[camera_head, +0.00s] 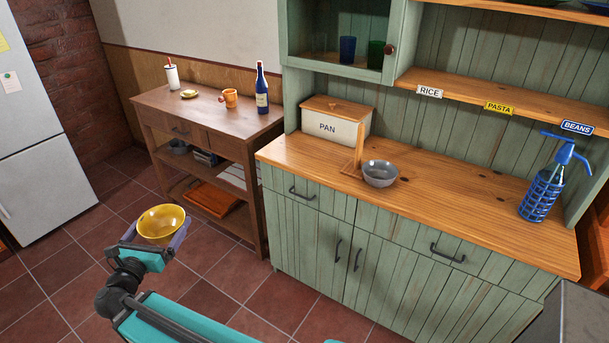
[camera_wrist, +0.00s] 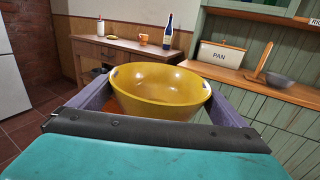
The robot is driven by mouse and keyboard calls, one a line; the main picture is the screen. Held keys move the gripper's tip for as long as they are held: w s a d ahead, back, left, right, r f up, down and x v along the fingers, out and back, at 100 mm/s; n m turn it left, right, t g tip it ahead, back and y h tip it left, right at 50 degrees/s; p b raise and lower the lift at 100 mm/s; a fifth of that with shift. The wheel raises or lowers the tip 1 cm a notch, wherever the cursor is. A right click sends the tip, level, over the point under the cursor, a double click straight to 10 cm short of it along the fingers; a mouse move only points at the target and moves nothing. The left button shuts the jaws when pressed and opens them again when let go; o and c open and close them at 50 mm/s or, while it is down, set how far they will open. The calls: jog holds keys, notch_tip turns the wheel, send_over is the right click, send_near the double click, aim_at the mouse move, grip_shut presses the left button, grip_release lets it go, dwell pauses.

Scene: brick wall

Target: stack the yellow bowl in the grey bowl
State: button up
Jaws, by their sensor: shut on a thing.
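The yellow bowl (camera_head: 161,222) is held upright in my gripper (camera_head: 158,238), over the floor in front of the dark wooden side table. The wrist view shows the yellow bowl (camera_wrist: 160,92) between the two purple fingers, which are shut on its sides; its inside looks empty. The grey bowl (camera_head: 380,173) stands upright on the wooden counter of the green cabinet, to the right of my gripper and apart from it. The grey bowl also shows at the right of the wrist view (camera_wrist: 279,80).
On the green cabinet's counter (camera_head: 450,205), a wooden upright piece (camera_head: 359,150) and the PAN box (camera_head: 335,122) stand left of the grey bowl. A blue siphon bottle (camera_head: 543,185) stands far right. The side table (camera_head: 150,103) holds a wine bottle (camera_head: 262,92) and orange mug (camera_head: 230,97).

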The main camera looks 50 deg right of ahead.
jog(key=s+d+r+m+g+h+p, duration=0.1)
jog(key=s+d+m+g, duration=0.3)
jog(key=d, duration=0.7)
jog(key=s+d+n+g+h+p, duration=0.1)
jog(key=s+d, duration=0.6)
jog(key=d, duration=0.5)
jog(key=s+d+r+m+g+p, duration=0.1)
jog(key=s+d+m+g+p, duration=0.3)
jog(key=d, duration=0.7)
jog(key=s+d+m+g, duration=0.1)
jog(key=s+d+g, duration=0.1)
jog(key=s+d, duration=0.4)
jog(key=s+d+r+m+g, duration=0.1)
jog(key=s+d, duration=0.5)
jog(key=s, duration=0.8)
jog(key=s+d+m+g+y, duration=0.1)
jog(key=s+d+g, duration=0.2)
jog(key=s+d, duration=0.3)
jog(key=s, duration=0.4)
jog(key=shift+s+d+r+p, duration=0.15)
jog(key=shift+d+p, duration=0.05)
jog(key=shift+p, duration=0.1)
jog(key=shift+d+f+b, duration=0.15)
jog(key=shift+f+b, duration=0.05)
jog(key=shift+b, duration=0.7)
jog(key=shift+c, duration=0.2)
jog(key=b, duration=0.3)
jog(key=shift+w+d+f+b, duration=0.1)
jog(key=shift+w+d+b, duration=0.2)
jog(key=shift+w+d, duration=0.05)
